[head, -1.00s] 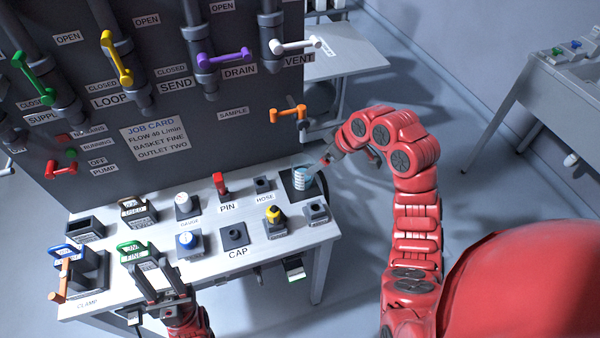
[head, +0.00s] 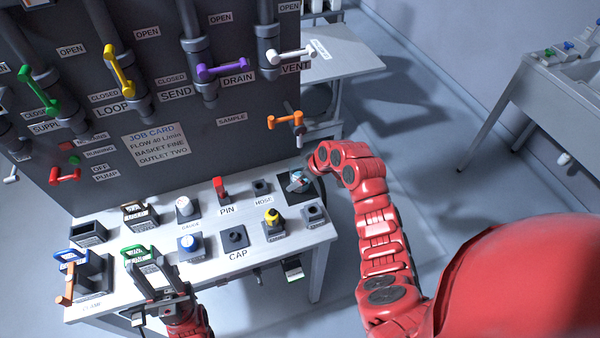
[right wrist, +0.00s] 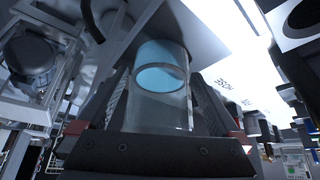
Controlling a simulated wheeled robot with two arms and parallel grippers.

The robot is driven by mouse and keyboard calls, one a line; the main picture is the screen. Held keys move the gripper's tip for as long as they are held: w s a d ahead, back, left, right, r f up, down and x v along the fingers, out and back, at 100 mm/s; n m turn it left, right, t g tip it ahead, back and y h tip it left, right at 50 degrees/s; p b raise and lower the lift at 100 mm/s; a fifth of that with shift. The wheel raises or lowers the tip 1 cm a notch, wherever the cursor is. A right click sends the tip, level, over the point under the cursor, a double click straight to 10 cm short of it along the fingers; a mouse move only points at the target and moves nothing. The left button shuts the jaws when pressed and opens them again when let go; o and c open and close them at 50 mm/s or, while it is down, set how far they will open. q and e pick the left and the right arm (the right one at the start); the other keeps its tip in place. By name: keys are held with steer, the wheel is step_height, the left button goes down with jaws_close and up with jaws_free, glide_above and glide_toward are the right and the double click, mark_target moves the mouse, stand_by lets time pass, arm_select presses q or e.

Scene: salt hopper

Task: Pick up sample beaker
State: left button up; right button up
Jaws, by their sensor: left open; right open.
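The sample beaker (head: 296,182) stands on a dark square pad (head: 287,197) at the right back of the bench and is partly hidden by my right gripper. In the right wrist view the clear beaker (right wrist: 160,85) with blue liquid fills the gap between the two fingers of my right gripper (right wrist: 162,100). The fingers are open on either side of it; whether they touch it I cannot tell. My left gripper (head: 162,282) is open at the front of the bench, close to the green-handled FINE basket (head: 135,252).
Gauge blocks (head: 187,246), a red pin (head: 220,188), a hose block (head: 261,188) and a yellow-topped block (head: 272,220) stand left of the beaker. The orange sample valve handle (head: 285,120) juts from the panel above it.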

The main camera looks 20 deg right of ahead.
steer(key=shift+w+a+f, duration=0.1)
steer(key=shift+w+f, duration=0.1)
steer(key=shift+f, duration=0.1)
steer(key=c, duration=1.3)
